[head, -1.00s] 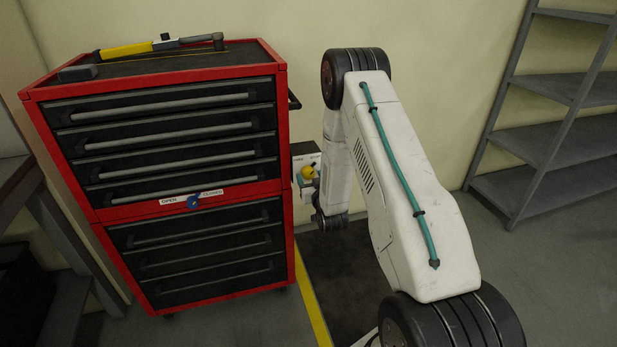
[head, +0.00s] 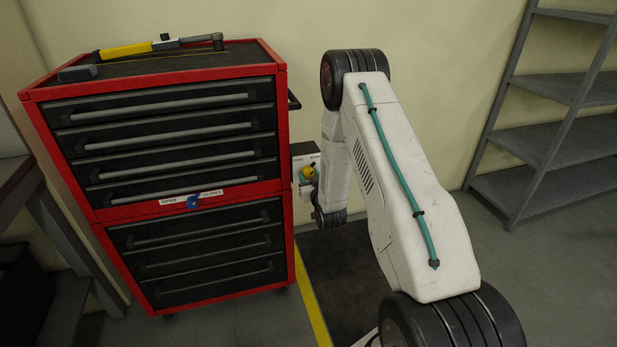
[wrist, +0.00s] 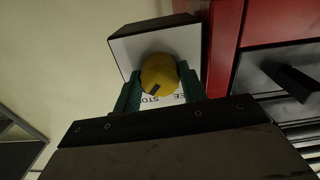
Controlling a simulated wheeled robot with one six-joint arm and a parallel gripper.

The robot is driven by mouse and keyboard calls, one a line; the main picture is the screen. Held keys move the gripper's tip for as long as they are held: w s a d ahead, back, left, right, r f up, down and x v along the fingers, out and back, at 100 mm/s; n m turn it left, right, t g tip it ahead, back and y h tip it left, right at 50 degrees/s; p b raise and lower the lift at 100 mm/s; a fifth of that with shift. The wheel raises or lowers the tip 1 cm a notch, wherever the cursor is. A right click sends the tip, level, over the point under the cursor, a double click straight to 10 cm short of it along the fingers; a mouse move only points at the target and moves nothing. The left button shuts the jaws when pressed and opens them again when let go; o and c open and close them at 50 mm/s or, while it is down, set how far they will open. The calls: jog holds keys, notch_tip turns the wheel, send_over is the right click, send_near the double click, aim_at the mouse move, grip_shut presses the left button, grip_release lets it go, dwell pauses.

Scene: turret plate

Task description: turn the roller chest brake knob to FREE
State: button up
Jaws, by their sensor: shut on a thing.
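The red roller chest (head: 288,200) stands left of my arm. Its yellow brake knob (wrist: 159,75) sits on a small white-faced box (wrist: 190,40) at the chest's side. In the wrist view my gripper (wrist: 158,88) is shut on the knob, with a green finger on each side of it. A dark pointer mark shows on the knob, low and left of its middle. On the label only "EE" and "STO" can be read; the rest is hidden by the knob and fingers. In the head view the knob (head: 307,173) shows beside my forearm.
A blue knob (head: 193,202) with an OPEN label is on the chest front. A yellow-handled tool (head: 125,50) lies on the chest top. Grey shelving (head: 565,90) stands at the right. A dark bench edge (head: 15,175) is at the left.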

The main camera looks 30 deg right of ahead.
jog(key=n, duration=0.4)
jog(key=shift+n, duration=0.4)
jog(key=n, duration=0.8)
jog(key=shift+n, duration=0.4)
jog(key=shift+r+n, duration=0.15)
jog(key=shift+n, duration=1.65)
jog(key=shift+d, duration=0.1)
jog(key=o, duration=1)
